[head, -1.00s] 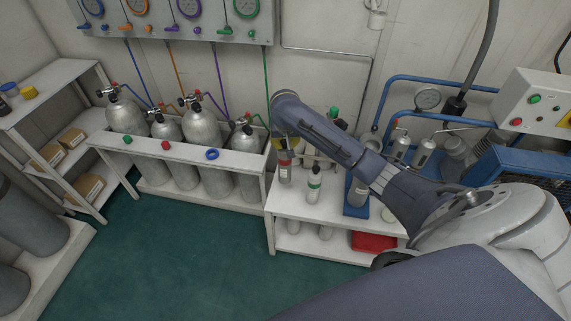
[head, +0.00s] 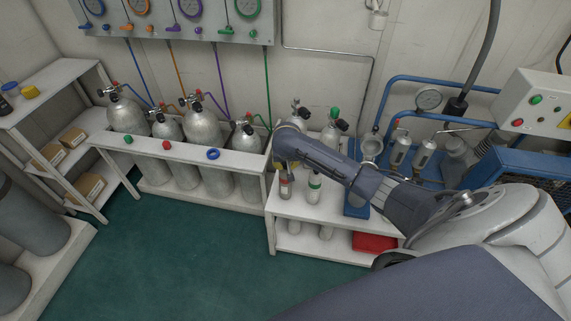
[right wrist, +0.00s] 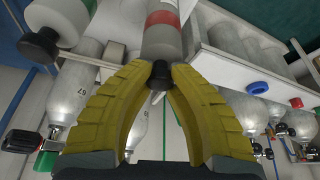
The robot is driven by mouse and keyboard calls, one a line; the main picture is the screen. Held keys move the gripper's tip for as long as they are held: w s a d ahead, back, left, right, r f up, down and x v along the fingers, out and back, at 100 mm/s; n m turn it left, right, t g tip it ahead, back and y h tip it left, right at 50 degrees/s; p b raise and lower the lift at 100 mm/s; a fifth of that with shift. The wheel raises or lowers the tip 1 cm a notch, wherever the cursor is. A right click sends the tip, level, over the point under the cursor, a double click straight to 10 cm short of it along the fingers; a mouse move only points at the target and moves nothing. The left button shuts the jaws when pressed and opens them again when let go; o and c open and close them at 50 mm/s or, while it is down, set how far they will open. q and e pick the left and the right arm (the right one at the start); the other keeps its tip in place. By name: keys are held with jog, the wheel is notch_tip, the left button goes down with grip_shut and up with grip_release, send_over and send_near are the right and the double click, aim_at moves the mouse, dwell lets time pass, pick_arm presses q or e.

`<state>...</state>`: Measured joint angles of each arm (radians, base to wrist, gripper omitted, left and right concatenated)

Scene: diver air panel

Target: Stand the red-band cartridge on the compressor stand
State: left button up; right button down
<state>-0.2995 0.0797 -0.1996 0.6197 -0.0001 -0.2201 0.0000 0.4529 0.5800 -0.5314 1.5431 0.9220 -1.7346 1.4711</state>
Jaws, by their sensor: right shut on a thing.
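The red-band cartridge (head: 285,189) is a grey cylinder, upright at the left end of the white bench. In the right wrist view its red band (right wrist: 162,18) and black knob (right wrist: 160,72) show. My right gripper (right wrist: 160,76) is shut on its knob end, with yellow fingers on both sides. In the head view the hand hides the cartridge's top. A blue stand (head: 354,208) at the bench's right end is partly hidden by my right arm; I cannot tell whether it is the compressor stand. My left gripper is not in view.
A green-band cartridge (head: 314,188) stands close to the right of the held one. Large grey cylinders (head: 200,125) stand in a white rack to the left. The blue compressor (head: 530,168) and its pipes are at the right. The green floor (head: 180,260) is clear.

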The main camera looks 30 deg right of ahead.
jog(key=shift+f, duration=0.15)
jog(key=c, duration=1.3)
grip_release()
jog(key=shift+c, duration=0.2)
